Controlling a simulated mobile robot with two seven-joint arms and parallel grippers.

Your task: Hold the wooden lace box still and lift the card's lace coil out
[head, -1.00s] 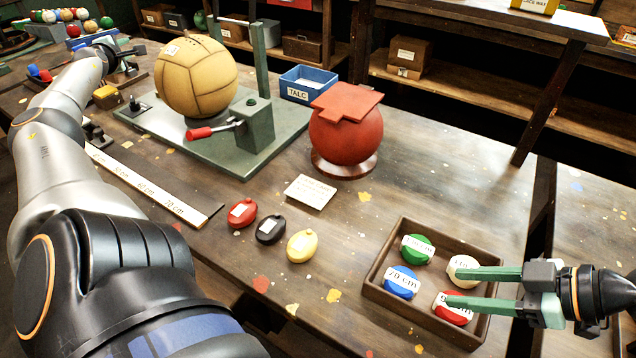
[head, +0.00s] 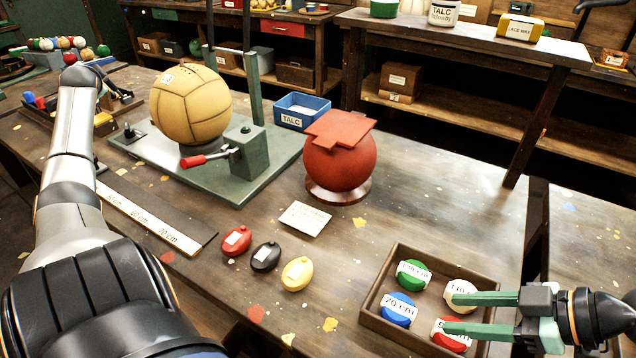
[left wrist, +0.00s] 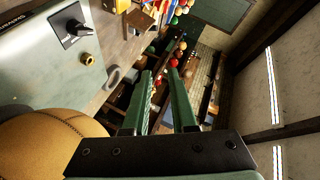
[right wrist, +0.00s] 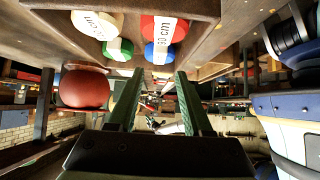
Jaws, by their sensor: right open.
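The wooden lace box (head: 375,325) is an open tray at the lower right of the head view. It holds a green coil (head: 413,275), a white coil (head: 461,293), a blue coil (head: 398,309) labelled 70 cm and a red coil (head: 451,336), labelled 90 cm in the right wrist view (right wrist: 165,28). A pale card (head: 305,219) lies left of the box; its writing is unreadable. My right gripper (head: 450,313) is open at the box's right side, its fingertips by the white and red coils; contact is unclear. My left gripper (left wrist: 160,72) is open and empty, far from the box.
Red (head: 236,241), black (head: 266,256) and yellow (head: 297,273) oval pieces lie left of the box. A red ball (head: 340,160) on a stand, a tan ball (head: 190,105) on a green press (head: 250,165) and a blue talc bin (head: 298,110) stand behind. The bench right of the red ball is clear.

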